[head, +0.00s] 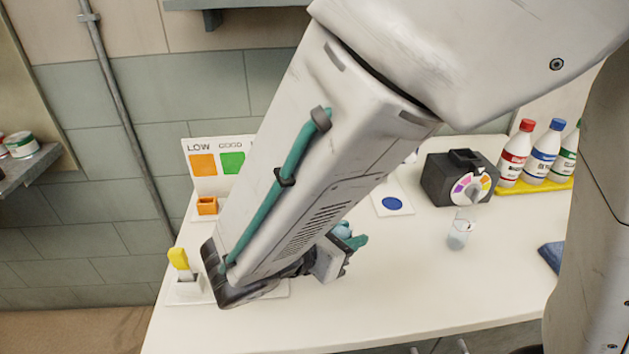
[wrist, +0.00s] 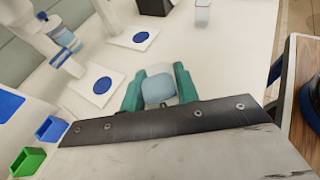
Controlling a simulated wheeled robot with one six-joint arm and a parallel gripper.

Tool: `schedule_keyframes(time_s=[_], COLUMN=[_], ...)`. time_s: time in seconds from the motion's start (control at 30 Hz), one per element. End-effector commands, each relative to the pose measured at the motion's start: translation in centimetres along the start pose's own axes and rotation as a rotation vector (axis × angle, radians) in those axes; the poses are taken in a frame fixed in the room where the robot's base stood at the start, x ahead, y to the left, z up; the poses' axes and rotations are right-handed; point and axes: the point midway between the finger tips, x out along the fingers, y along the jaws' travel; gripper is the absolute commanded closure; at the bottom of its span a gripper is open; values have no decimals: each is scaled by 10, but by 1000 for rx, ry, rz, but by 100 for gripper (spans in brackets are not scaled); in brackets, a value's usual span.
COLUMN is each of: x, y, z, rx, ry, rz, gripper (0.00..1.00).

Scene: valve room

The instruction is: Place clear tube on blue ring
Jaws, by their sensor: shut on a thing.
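My gripper (head: 343,243) has teal fingers and is shut on a pale blue, see-through-looking piece (head: 342,229), which I take to be the clear tube. In the wrist view the piece (wrist: 158,88) sits between both fingers of my gripper (wrist: 158,90), above the white table; its lower part is hidden. A round blue mark on a white plate (head: 392,204) lies behind and right of my gripper. The wrist view shows two such blue marks, a nearer one (wrist: 102,86) and a farther one (wrist: 140,37). Both look filled, and both are bare.
A clear beaker (head: 460,233) stands right of my gripper. Behind it are a black device with a coloured dial (head: 457,178) and several bottles (head: 543,153) on a yellow tray. A LOW/GOOD card (head: 204,165) stands at left. The table's front middle is clear.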

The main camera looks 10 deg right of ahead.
Motion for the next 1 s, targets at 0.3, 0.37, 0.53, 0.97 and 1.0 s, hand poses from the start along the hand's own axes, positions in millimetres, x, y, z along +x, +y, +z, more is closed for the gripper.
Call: schedule_keyframes(time_s=[0.3, 0.37, 0.53, 0.97, 1.0], x=[24, 32, 56, 85, 87], y=[39, 53, 92, 141, 144], z=[10, 13, 23, 36, 37], rx=[4, 3, 3, 1, 1], ry=[0, 1, 0, 1, 1], rz=[-6, -5, -4, 1, 1], gripper=[97, 97, 97, 97, 97])
